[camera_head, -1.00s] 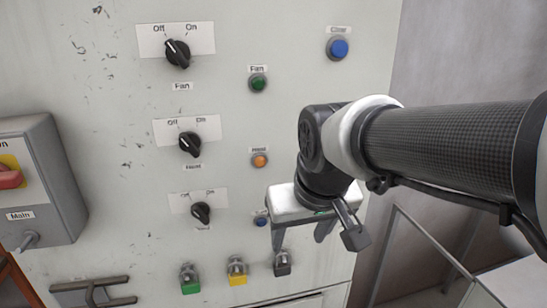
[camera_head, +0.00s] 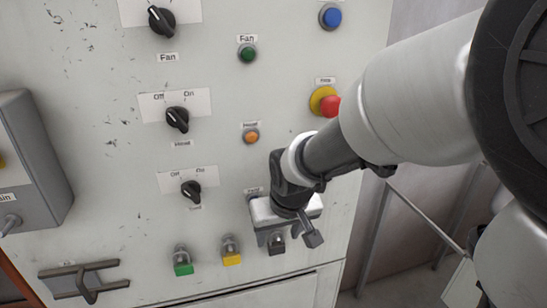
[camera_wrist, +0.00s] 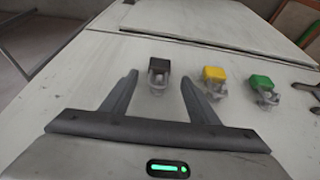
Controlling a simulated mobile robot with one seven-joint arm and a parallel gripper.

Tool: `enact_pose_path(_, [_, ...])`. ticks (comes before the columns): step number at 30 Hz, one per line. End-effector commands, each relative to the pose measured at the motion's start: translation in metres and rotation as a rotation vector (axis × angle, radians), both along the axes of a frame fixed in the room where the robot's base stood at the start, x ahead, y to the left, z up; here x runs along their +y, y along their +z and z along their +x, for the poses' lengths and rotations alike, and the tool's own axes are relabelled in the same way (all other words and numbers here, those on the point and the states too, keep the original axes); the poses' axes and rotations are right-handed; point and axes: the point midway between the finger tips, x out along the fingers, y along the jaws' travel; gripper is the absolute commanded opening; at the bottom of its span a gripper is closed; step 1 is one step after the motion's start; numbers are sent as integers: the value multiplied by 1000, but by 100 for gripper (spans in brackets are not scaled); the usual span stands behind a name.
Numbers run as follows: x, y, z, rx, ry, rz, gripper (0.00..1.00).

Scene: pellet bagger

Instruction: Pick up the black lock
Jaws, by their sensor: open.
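The black lock (camera_wrist: 160,66) hangs on the grey panel, in a row with a yellow lock and a green lock. In the head view the black lock (camera_head: 276,246) shows just below my gripper (camera_head: 274,240), partly covered by it. In the wrist view my gripper (camera_wrist: 158,85) is open and empty. The black lock shows between its two fingers, nearer the left fingertip, with its clear part toward the gripper. I cannot tell whether the fingers touch anything.
The yellow lock (camera_head: 231,258) and green lock (camera_head: 183,268) hang to the left of the black one. Switch knobs, such as the lowest one (camera_head: 191,190), and an orange button (camera_head: 251,136) are above. A dark handle (camera_head: 85,280) is at lower left. A red-and-yellow stop button (camera_head: 326,103) is beside my arm.

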Motion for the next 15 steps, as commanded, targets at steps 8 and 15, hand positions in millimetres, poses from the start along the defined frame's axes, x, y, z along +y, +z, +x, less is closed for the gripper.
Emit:
enact_pose_path(8, [1, -38, 11, 5, 1, -2, 55])
enact_pose_path(15, [3, -48, 17, -1, 0, 0, 55])
